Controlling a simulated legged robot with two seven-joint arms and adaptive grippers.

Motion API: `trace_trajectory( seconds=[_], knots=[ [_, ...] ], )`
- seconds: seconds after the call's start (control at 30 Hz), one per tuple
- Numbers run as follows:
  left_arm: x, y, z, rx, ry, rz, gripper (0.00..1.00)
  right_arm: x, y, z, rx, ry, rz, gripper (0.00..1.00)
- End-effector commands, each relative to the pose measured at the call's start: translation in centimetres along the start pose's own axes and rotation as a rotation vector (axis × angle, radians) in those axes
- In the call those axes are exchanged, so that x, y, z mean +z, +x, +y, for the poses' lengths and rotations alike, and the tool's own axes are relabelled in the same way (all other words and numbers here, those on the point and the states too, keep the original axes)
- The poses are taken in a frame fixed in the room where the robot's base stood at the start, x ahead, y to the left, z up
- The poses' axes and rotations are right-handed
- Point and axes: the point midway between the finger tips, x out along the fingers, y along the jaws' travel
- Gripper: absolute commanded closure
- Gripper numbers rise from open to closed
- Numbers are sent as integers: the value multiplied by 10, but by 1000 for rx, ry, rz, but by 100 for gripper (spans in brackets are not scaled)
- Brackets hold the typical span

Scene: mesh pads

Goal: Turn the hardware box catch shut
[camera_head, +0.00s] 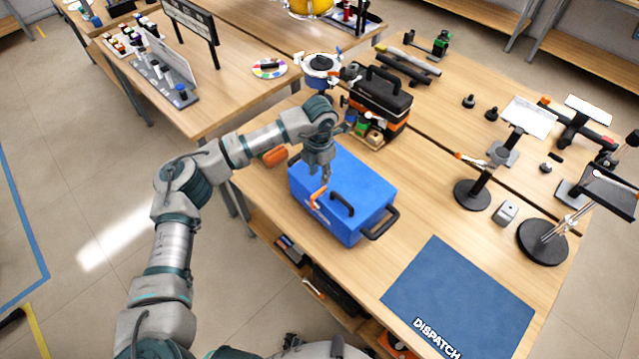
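The hardware box is a blue box (350,184) with a closed lid, standing on the wooden table. It has a black handle (343,205) on top and another black handle at its right end (380,223). An orange catch (317,196) shows at its front left edge. My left gripper (325,179) points down just above the catch, very near it. Whether its fingers touch the catch or are open is too small to tell. My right gripper is not in view.
A blue mat (459,300) marked "DISPATCH" lies right of the box. A black and orange toolbox (381,98) stands behind it. Black stands (472,193) and a round-based stand (543,241) are at the right. Table between box and stands is clear.

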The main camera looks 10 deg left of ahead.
Motion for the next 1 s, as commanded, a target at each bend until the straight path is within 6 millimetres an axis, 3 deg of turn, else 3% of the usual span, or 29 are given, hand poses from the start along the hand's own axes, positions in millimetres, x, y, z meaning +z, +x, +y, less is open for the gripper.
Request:
trace_trajectory(
  seconds=[0.1, 0.27, 0.83, 0.93, 1.0],
  knots=[
    [1, -20, 0, 1, 0, -1, 62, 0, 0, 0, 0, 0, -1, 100],
    [0, -34, 0, 0, 1, 1, 62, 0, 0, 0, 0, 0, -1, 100],
    [1, -35, -2, -5, 3, 0, 62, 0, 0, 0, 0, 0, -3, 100],
    [6, -26, -17, -55, 25, -25, 62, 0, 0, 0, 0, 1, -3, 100],
    [14, -14, -42, -139, 57, -67, 62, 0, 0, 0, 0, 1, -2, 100]
  ],
)
